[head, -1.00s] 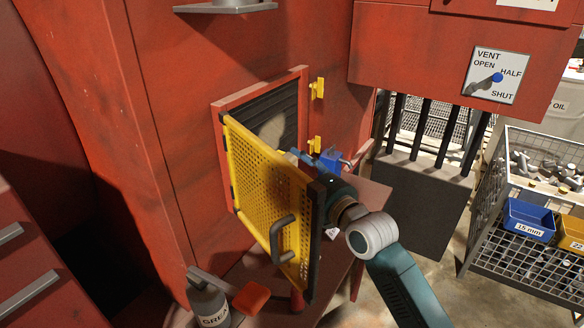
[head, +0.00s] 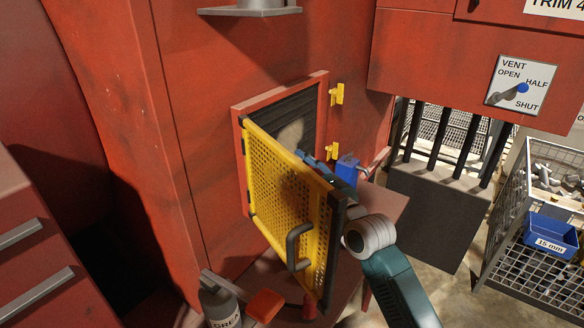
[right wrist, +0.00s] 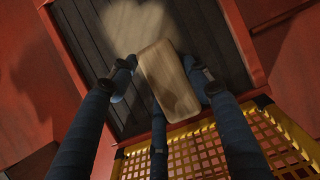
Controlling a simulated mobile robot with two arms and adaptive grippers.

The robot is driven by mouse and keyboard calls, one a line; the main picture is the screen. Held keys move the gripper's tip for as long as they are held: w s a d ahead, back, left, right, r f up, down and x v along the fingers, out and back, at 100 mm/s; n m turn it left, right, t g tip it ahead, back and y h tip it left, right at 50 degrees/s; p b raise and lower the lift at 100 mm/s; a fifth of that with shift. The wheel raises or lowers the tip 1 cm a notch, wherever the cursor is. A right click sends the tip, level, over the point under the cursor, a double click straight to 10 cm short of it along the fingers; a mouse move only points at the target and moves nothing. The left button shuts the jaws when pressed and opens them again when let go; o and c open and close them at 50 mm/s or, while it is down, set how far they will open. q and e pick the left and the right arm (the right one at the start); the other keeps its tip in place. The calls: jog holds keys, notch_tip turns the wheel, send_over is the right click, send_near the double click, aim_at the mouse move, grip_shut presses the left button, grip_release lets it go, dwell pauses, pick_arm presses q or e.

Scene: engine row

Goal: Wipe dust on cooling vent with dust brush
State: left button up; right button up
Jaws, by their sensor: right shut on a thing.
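The cooling vent (head: 306,106) is a dark slatted panel in a red frame. Its yellow perforated door (head: 285,190) stands swung open. A pale beige dust patch (head: 291,133) lies on the slats; it also shows in the right wrist view (right wrist: 135,28). My right gripper (head: 310,160) reaches in behind the door, in front of the vent. In the right wrist view it is shut on the dust brush (right wrist: 168,80), of which a wooden block shows. The brush overlaps the lower edge of the dust; I cannot tell whether it touches the slats. My left gripper is not in view.
The open door with its dark handle (head: 297,245) stands close beside my right arm. A blue box (head: 347,170) sits right of the vent. A grease bottle (head: 219,303) and an orange-red block (head: 265,305) are below. A wire rack stands at right.

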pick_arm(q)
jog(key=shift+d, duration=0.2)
pick_arm(e)
jog(key=shift+w+a, duration=0.15)
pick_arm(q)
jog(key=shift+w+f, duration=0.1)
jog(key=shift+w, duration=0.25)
pick_arm(e)
jog(key=shift+w+a, duration=0.15)
jog(key=shift+a, duration=0.1)
jog(key=shift+w+a, duration=0.25)
jog(key=shift+a, duration=0.05)
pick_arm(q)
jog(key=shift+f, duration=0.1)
